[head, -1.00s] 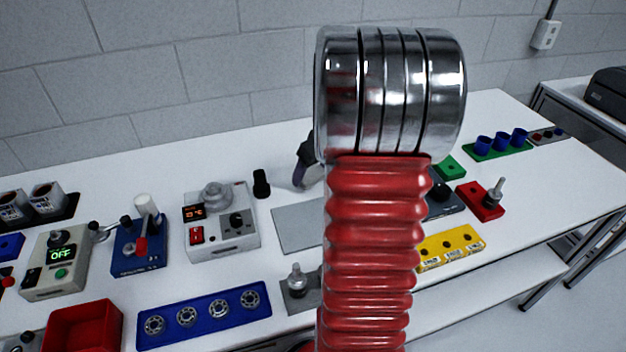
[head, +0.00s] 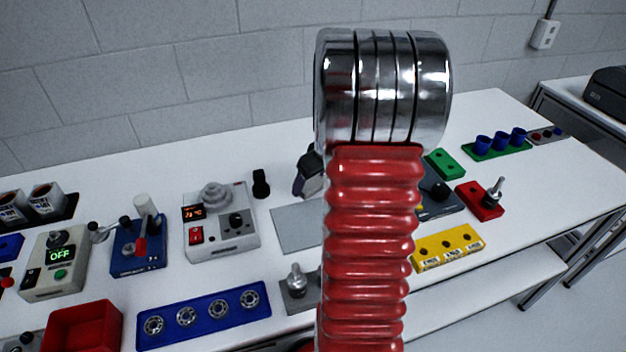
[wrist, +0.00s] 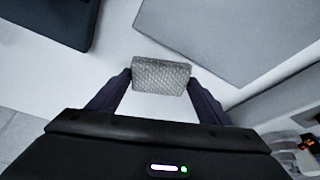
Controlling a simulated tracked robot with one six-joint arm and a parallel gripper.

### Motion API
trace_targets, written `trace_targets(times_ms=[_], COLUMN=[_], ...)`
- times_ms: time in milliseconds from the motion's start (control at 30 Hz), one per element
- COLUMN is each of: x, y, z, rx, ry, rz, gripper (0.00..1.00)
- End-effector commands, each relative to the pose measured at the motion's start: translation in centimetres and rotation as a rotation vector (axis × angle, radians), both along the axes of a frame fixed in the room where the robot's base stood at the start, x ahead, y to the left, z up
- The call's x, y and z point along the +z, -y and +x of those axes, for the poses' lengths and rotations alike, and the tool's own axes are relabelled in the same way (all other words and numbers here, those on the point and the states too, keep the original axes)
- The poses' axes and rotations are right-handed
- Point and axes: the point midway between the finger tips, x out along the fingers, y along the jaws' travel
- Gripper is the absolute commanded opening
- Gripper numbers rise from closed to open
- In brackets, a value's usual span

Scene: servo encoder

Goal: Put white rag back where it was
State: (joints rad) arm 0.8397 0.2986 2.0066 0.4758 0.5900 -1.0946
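The white rag (wrist: 161,76) shows in the wrist view as a small, pale grey, textured block. It sits between the two dark fingers of my gripper (wrist: 160,82), which touch it on both sides. I cannot tell whether the rag touches the white table below it. In the head view my gripper (head: 309,174) is partly hidden behind my red arm, above the back part of the table near a flat grey mat (head: 293,228). The rag is not visible in the head view. The grey mat also shows at upper right in the wrist view (wrist: 235,35).
A grey device with a red display (head: 220,228) and a small black knob piece (head: 261,184) stand left of the mat. A metal fixture (head: 297,284) is in front. Yellow (head: 446,249), red (head: 480,203) and green (head: 445,163) blocks lie right of my arm.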

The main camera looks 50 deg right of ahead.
Motion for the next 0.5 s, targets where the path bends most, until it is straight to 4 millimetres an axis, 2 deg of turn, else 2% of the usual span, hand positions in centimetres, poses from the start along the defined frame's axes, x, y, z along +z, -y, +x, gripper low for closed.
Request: trace_targets(times_ms=[200,500], x=[0.01,0.17], y=[-0.02,-0.01], z=[0.01,0.01], rx=[0.0,0.001], ry=[0.0,0.0], rz=[0.0,0.0], gripper=[0.88,0.88])
